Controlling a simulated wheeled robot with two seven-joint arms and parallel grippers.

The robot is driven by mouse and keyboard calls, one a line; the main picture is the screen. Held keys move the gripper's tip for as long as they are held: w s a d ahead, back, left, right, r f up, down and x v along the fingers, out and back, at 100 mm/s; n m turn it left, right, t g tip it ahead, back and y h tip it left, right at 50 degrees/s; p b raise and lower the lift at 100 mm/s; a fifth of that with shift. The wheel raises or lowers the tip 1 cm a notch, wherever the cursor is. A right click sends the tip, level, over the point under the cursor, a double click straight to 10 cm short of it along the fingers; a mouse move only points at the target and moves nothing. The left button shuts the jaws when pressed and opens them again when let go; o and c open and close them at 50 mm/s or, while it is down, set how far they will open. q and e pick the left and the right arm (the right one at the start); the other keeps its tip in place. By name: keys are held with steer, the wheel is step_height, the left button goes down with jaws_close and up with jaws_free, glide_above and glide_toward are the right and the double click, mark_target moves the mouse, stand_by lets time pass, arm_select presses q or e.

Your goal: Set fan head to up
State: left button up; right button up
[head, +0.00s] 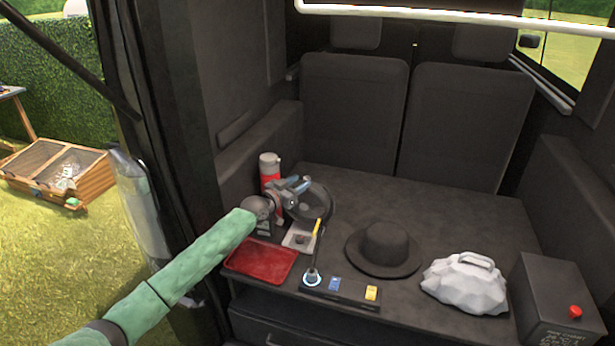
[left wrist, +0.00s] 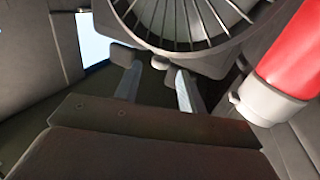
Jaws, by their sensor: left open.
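The fan (head: 318,203) has a dark round head and stands on the left part of the dark deck in the head view. Its ribbed grille (left wrist: 185,18) fills the top of the left wrist view. I cannot tell its exact tilt. My left gripper (head: 291,188) is at the fan head's left side, partly covering it. In the left wrist view my left gripper (left wrist: 155,78) is open, with its two fingers apart just below the fan's rim and a small knob between them. Nothing shows held; contact with the fan is unclear. My right gripper is not in view.
A red-and-white cylinder (head: 269,168) stands close behind the gripper. A red tray (head: 262,260) lies in front. A panel with switches (head: 340,290), a dark hat (head: 384,247), a white lumpy object (head: 465,287) and a black box with a red button (head: 556,300) lie rightward. The rear deck is clear.

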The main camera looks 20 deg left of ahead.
mark_target(304, 179)
arm_select(q)
steer(key=x, duration=0.2)
steer(key=shift+w, duration=0.3)
steer(key=shift+w+d+p, duration=0.35)
steer(key=shift+w, duration=0.2)
steer(key=shift+w+d+f, duration=0.1)
steer(key=shift+w+d, duration=0.05)
steer(key=shift+w, duration=0.2)
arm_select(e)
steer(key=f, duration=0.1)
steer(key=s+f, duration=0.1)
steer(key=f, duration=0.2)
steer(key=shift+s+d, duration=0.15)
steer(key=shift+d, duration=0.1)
arm_select(q)
jaws_close()
